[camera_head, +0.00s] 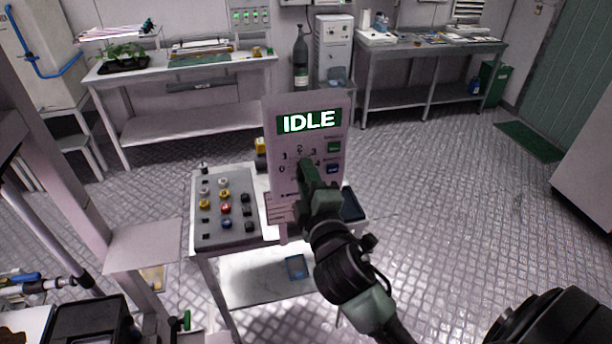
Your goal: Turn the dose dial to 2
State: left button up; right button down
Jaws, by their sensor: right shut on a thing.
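An upright panel (282,112) stands on a small white table, with a lit green display reading IDLE (309,120). Below the display are the printed dial marks 0 to 4 (300,149), a green button (333,146) and a blue button (333,168). My right gripper (304,166) is at the dial marks and is shut on the dose dial. The gripper hides the dial itself, so its pointer setting cannot be read. My left gripper does not show.
A grey board (239,183) with several coloured knobs lies left of the panel. A blue item (296,266) lies on the lower shelf. Long benches (150,76) (375,45) stand along the back wall. The metal floor (450,190) to the right is clear.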

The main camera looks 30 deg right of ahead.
jog(key=shift+f, duration=0.1)
jog(key=c, duration=1.1)
grip_release()
jog(key=shift+s, duration=0.1)
jog(key=shift+b+v, duration=0.55)
jog(key=shift+v, duration=3.35)
